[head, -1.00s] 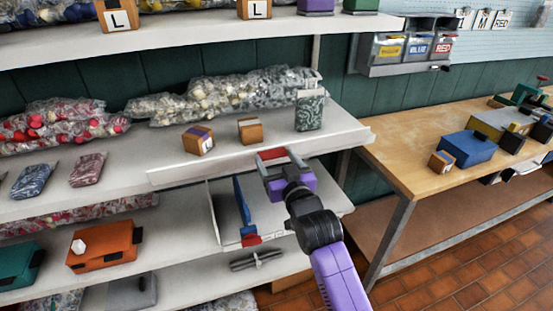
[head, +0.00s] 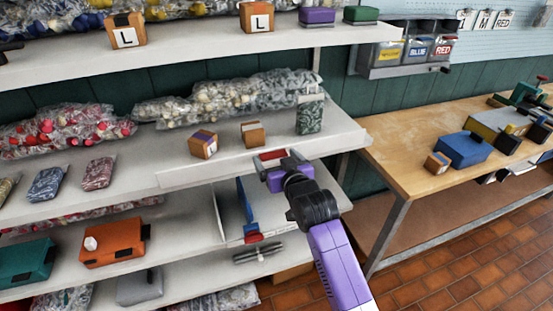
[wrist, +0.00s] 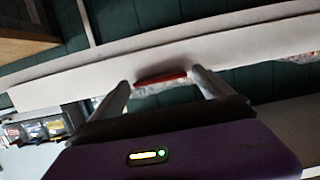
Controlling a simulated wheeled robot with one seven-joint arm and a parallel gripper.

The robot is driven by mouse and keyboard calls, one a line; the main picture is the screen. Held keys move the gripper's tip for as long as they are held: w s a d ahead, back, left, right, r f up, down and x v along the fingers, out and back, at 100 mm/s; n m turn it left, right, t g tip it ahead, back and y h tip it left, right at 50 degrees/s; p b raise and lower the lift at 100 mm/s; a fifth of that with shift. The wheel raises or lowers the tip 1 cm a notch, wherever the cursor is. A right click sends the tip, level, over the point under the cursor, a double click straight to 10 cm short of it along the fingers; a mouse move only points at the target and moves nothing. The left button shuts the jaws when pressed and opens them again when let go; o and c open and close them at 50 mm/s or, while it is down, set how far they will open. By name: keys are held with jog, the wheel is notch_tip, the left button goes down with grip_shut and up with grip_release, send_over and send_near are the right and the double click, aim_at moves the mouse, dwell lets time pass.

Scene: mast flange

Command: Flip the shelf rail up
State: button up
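The shelf rail (head: 215,172) is a long white strip along the front edge of the middle shelf. In the wrist view the rail (wrist: 235,48) crosses as a pale band. A red strip (wrist: 160,79) shows at its edge, between my two fingers; the red also shows in the head view (head: 272,155). My gripper (wrist: 160,82) is open, its fingers apart on either side of the red strip. In the head view my gripper (head: 272,162) is at the front of the rail, right of its middle. Whether the fingers touch the rail cannot be told.
On the middle shelf behind the rail stand two wooden blocks (head: 203,145) (head: 253,134) and a patterned packet (head: 310,115). A blue upright piece (head: 245,205) is on the shelf below. A wooden workbench (head: 405,170) stands to the right. Brick floor lies open in front.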

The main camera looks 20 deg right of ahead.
dwell(0.3)
jog(key=b+v, duration=0.1)
jog(key=v, duration=0.6)
jog(key=shift+s, duration=0.4)
jog(key=shift+r, duration=0.1)
